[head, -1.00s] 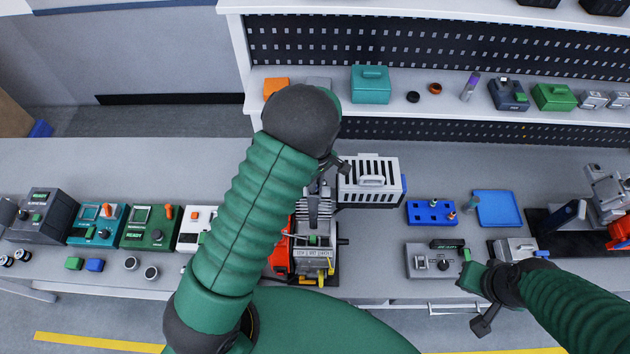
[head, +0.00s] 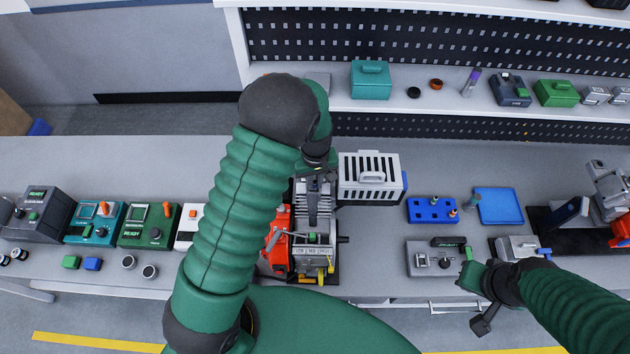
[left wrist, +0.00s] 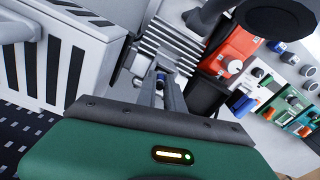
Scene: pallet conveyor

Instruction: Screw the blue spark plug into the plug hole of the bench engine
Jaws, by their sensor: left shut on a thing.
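The bench engine (head: 316,262) stands on the bench in the middle of the head view, with grey cooling fins and a red part on its left. My left gripper (head: 314,208) points down over the fins, its fingertips hard to separate from the engine. In the left wrist view its two grey fingers (left wrist: 160,88) are shut on the blue spark plug (left wrist: 160,77), of which only a small blue bit shows, close to the finned engine (left wrist: 172,48). The plug hole is hidden. My right gripper (head: 476,296) hangs at the bench's front edge, jaws unclear.
A white slotted box (head: 370,180) stands right behind the engine. Further right are a blue plug holder (head: 432,210), a blue tray (head: 498,206) and a grey device (head: 432,260). Green and teal testers (head: 150,226) stand left. A shelf (head: 450,108) runs behind.

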